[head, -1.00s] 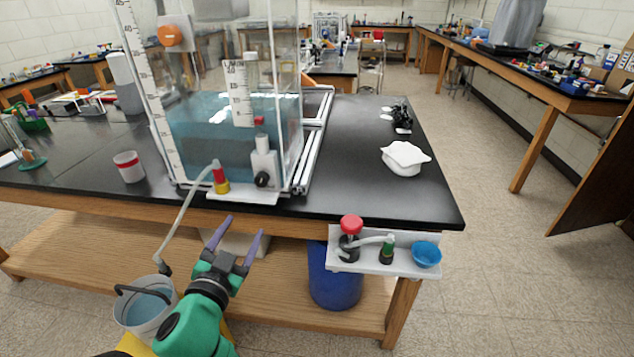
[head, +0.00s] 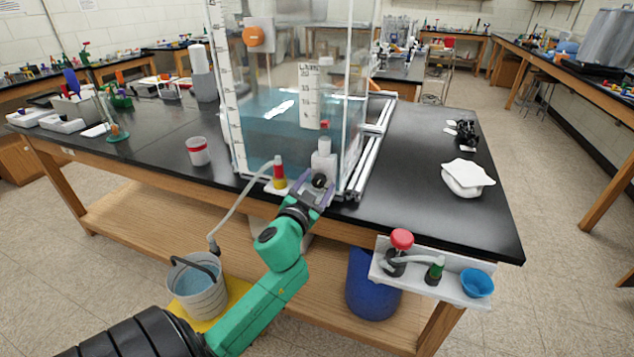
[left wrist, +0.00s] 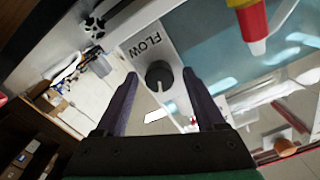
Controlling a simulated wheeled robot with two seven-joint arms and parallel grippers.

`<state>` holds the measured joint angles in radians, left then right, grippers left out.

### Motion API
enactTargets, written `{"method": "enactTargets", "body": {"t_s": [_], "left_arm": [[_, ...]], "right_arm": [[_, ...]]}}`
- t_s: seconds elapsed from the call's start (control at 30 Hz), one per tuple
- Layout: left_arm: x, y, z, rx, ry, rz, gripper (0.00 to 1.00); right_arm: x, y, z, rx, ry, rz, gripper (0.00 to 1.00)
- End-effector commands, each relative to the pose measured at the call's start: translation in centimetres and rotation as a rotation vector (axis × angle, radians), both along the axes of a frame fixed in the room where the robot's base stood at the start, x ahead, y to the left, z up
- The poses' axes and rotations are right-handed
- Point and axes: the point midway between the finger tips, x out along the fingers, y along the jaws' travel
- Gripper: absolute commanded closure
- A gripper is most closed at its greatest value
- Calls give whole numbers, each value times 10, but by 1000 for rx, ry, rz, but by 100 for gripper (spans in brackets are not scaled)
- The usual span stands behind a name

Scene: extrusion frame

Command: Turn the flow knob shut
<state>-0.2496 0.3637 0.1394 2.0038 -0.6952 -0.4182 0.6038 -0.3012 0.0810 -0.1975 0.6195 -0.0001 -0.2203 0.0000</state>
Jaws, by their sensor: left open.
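The flow knob (left wrist: 159,76) is a round black knob on a white block marked FLOW (left wrist: 146,45), in the left wrist view. A pale line on the knob runs roughly up and down in that view. The block is at the foot of the clear water tank (head: 290,130), and the knob (head: 319,181) shows between my fingers in the head view. My left gripper (left wrist: 156,88) is open, with its purple fingers either side of the knob. I see a gap on each side, and I cannot tell how deep the fingertips reach. My right gripper is not in view.
A red and yellow valve (head: 279,172) with a hose stands left of the knob. The hose runs down to a bucket (head: 198,288) of water. A white shelf (head: 448,285) with a red-topped part and a blue bowl (head: 477,283) is at the bench's right front.

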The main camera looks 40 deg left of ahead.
Motion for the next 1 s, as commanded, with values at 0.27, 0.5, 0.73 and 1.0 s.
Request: {"method": "enactTargets", "body": {"t_s": [0.27,0.5,0.73,1.0], "left_arm": [[0,0,-1,0,0,-1,74],[-1,0,-1,2,2,0,100],[-1,0,-1,45,17,-1,100],[0,-1,-1,196,70,-2,100]], "right_arm": [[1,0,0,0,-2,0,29],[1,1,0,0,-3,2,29],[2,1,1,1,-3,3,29],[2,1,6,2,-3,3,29]]}}
